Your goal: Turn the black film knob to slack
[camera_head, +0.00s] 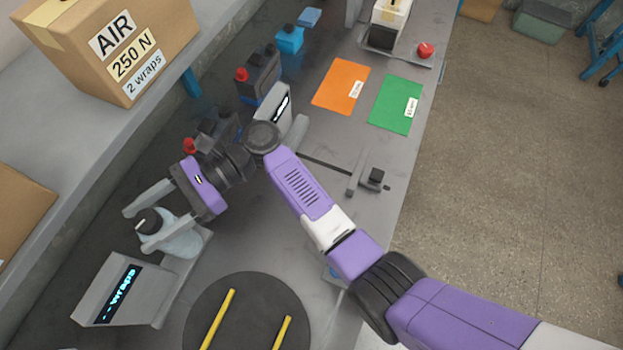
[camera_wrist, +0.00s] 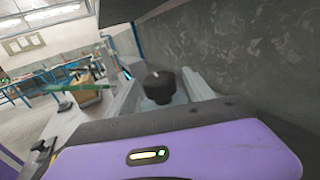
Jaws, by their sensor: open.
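The black film knob (camera_head: 150,221) sits on top of a pale, translucent film roll (camera_head: 184,243) at the left of the bench. A white mark shows on the knob. In the wrist view the knob (camera_wrist: 159,86) stands ahead of my purple wrist housing, with its white mark near the top. My gripper (camera_head: 138,230) is open. Its two grey fingers lie on either side of the knob, and the near finger overlaps the film roll in the head view. I cannot tell whether either finger touches the knob. No slack label is readable.
A display reading "-- wraps" (camera_head: 117,294) stands in front of the roll. A dark round turntable (camera_head: 255,310) with yellow bars is to its right. A shelf (camera_head: 130,125) with boxes runs along the left. Orange (camera_head: 340,86) and green (camera_head: 396,104) sheets lie further back.

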